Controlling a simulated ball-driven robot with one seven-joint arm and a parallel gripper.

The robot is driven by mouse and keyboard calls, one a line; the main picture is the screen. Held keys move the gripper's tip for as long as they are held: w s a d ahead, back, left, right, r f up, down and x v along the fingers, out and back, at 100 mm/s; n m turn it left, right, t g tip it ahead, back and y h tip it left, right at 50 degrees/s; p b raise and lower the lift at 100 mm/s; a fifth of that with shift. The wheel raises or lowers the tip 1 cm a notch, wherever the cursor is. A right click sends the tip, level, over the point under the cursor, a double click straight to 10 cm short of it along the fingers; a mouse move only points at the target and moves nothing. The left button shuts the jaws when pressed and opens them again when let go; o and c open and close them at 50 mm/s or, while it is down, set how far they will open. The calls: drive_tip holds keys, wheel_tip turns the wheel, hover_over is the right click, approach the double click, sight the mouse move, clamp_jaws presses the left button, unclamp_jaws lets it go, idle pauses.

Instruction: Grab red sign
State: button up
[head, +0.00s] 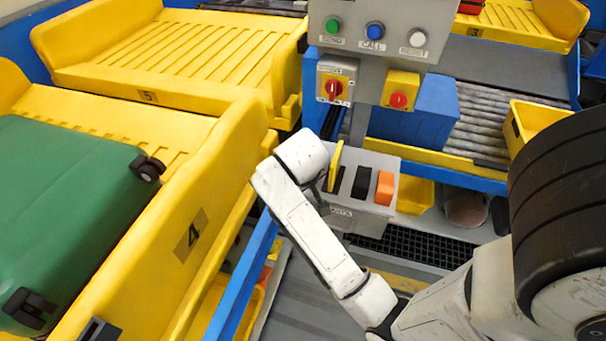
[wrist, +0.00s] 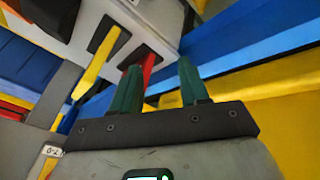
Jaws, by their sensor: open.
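The red sign (wrist: 149,66) stands in a slot of the light grey holder in the wrist view. My gripper (wrist: 159,67) is open, with its two green fingers pointing at the holder. The red sign shows between the fingers, close to the left one, which partly covers it; I cannot tell whether they touch. In the head view my wrist hides the red sign. That view shows the holder (head: 347,224) with a yellow sign (head: 335,166), a black sign (head: 361,183) and an orange sign (head: 385,188) to the right of my wrist.
A grey control panel (head: 345,48) with buttons and a red switch stands above and behind the holder. Yellow chute trays (head: 215,62) lie to the left, one holding a green suitcase (head: 75,200). A blue rail (head: 243,285) runs close by my arm's left side.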

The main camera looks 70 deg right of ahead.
drive_tip(key=w+d+r+m+y, duration=0.1)
drive_tip(key=d+r+m, duration=0.1)
drive_tip(key=d+m, duration=0.1)
drive_tip(key=w+d+r+m+g+y+b, duration=0.1)
drive_tip(key=d+r+m, duration=0.1)
drive_tip(key=d+m, duration=0.2)
drive_tip(key=d+r+m+y, duration=0.1)
drive_tip(key=d+r+m, duration=0.2)
drive_tip(key=shift+w+d+m+g+b, duration=0.3)
drive_tip(key=shift+w+m+g+b, duration=0.05)
drive_tip(key=shift+w+m+g, duration=0.05)
drive_tip(key=shift+f, duration=0.15)
drive_tip(key=f, duration=0.3)
drive_tip(key=d+f, duration=0.1)
drive_tip(key=f, duration=0.6)
drive_tip(key=shift+s+d+f, duration=0.1)
drive_tip(key=shift+d+f, duration=0.1)
drive_tip(key=shift+f, duration=0.05)
clamp_jaws()
